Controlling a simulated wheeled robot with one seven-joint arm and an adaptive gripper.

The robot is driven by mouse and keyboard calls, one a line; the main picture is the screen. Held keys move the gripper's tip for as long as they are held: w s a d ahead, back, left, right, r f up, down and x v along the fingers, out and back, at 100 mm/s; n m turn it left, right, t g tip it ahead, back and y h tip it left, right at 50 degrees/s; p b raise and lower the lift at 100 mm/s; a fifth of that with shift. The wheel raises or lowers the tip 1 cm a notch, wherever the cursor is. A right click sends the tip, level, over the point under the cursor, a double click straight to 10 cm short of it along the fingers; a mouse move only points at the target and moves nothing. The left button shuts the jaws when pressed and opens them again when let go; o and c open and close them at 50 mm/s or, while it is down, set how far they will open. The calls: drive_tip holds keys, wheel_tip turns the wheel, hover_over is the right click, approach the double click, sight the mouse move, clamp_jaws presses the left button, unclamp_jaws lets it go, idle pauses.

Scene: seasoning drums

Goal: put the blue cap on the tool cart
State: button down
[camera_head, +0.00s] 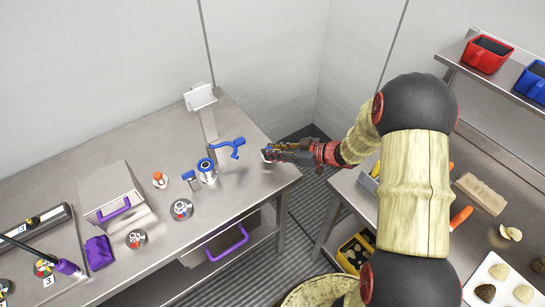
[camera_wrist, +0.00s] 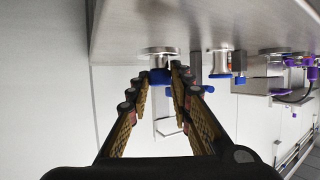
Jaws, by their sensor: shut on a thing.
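My gripper (camera_head: 275,151) reaches over the right end of the left steel table. In the wrist view, which looks upside down, my gripper (camera_wrist: 160,74) has its fingers closed on the blue cap (camera_wrist: 160,77). The cap sits against a round metal fitting (camera_wrist: 158,52) on the table; I cannot tell whether it still touches it. In the head view the fingers mostly hide the cap. A steel unit with shelves (camera_head: 345,184) stands at the right; I cannot tell for sure that it is the tool cart.
A metal drum with a blue ring (camera_head: 207,172) and a blue handle (camera_head: 232,148) stand left of my gripper. A steel box with a purple handle (camera_head: 110,190) is farther left. A gap with dark floor (camera_head: 300,205) separates table and unit. Red (camera_head: 486,55) and blue bins (camera_head: 534,82) occupy the upper shelf.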

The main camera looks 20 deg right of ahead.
drive_tip(key=shift+f+b, duration=0.35)
drive_tip(key=shift+f, duration=0.85)
drive_tip(key=shift+s+f, duration=0.1)
drive_tip(key=shift+f, duration=0.05)
drive_tip(key=c, duration=1.6)
unclamp_jaws()
